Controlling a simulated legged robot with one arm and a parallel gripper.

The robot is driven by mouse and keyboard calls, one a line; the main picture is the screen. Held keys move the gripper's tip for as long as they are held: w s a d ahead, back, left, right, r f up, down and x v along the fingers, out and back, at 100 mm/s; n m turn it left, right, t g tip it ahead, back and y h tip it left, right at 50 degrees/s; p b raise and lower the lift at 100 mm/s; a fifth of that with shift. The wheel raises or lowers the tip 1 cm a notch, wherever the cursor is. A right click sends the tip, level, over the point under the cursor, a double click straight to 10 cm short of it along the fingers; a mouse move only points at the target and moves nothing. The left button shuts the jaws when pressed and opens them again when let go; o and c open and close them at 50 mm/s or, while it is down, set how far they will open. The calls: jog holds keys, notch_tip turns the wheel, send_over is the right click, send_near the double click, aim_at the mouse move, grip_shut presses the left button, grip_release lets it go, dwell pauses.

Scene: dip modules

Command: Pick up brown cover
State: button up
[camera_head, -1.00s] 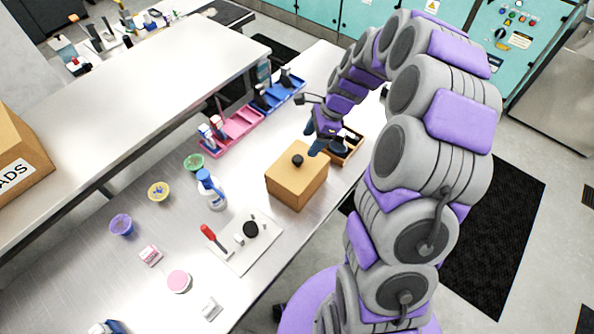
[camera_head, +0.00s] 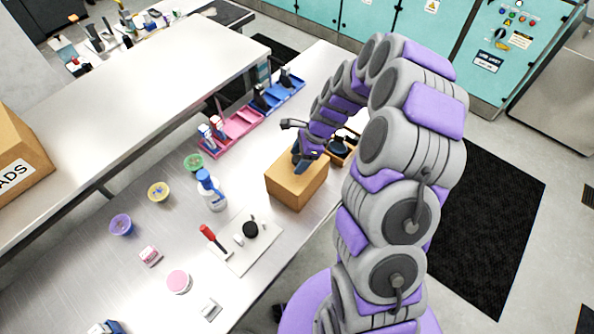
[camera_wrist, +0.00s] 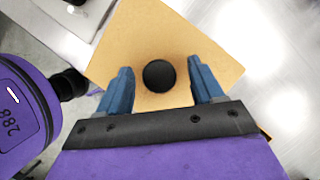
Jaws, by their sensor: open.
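The brown cover (camera_head: 290,189) is a box-shaped tan block on the metal table, right of the spray bottle in the head view. In the wrist view its top (camera_wrist: 155,40) fills the middle, with a round black knob (camera_wrist: 159,76) on it. My gripper (camera_head: 297,164) is over the top of the cover. In the wrist view its two blue fingers (camera_wrist: 160,88) are open, one on each side of the knob, with gaps between. The knob is hidden behind my gripper in the head view.
A brown tray (camera_head: 341,155) with dark items lies right behind the cover. Pink (camera_head: 236,124) and blue (camera_head: 280,92) trays stand further back. A spray bottle (camera_head: 212,191) and a white board (camera_head: 243,241) with tools are to the left and front.

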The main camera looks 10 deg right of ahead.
jog(key=shift+c, duration=0.5)
grip_shut()
jog(key=shift+r, duration=0.1)
